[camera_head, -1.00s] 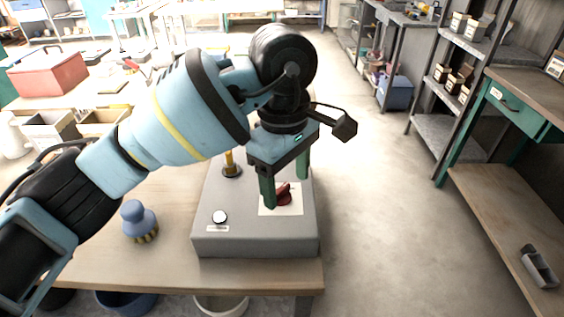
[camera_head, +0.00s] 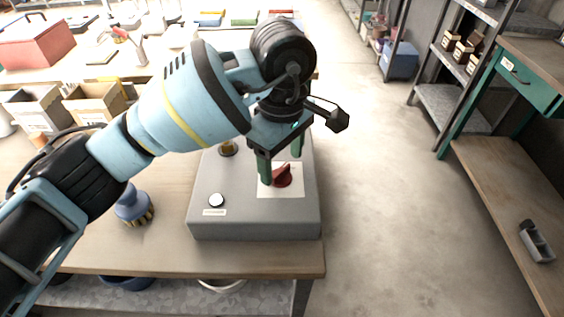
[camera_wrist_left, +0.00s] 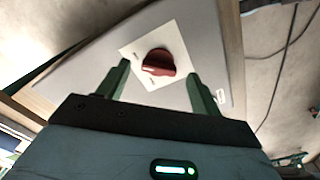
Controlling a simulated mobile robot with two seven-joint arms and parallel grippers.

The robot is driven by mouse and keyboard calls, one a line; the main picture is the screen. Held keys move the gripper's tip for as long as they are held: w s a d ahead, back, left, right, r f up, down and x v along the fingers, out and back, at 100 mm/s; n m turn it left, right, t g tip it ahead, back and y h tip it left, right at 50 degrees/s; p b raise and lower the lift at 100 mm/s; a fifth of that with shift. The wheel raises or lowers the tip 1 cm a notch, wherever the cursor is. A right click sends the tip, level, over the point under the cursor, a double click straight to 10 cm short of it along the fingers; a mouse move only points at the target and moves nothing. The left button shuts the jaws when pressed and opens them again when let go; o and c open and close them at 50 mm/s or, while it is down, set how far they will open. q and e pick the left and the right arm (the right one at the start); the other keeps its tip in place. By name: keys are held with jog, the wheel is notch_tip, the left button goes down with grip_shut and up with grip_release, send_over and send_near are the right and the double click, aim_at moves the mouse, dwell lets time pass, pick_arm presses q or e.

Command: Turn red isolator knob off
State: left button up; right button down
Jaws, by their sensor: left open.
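The red isolator knob (camera_head: 282,176) sits on a pale square plate (camera_head: 294,187) on top of a grey box (camera_head: 240,223). My left gripper (camera_head: 281,168) is above the box with its two green fingers apart, close to the knob. In the left wrist view the knob (camera_wrist_left: 159,63) shows ahead of the open fingers (camera_wrist_left: 160,84), roughly centred between them and apart from both. Nothing is held. My right gripper is not in view.
A blue brush (camera_head: 133,206) stands on the wooden bench (camera_head: 170,258) at left. Open floor (camera_head: 390,220) lies to the right.

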pick_arm(q)
jog(key=shift+f, duration=0.95)
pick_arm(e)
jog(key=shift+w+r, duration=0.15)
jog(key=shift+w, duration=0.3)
pick_arm(q)
jog(key=c, duration=1)
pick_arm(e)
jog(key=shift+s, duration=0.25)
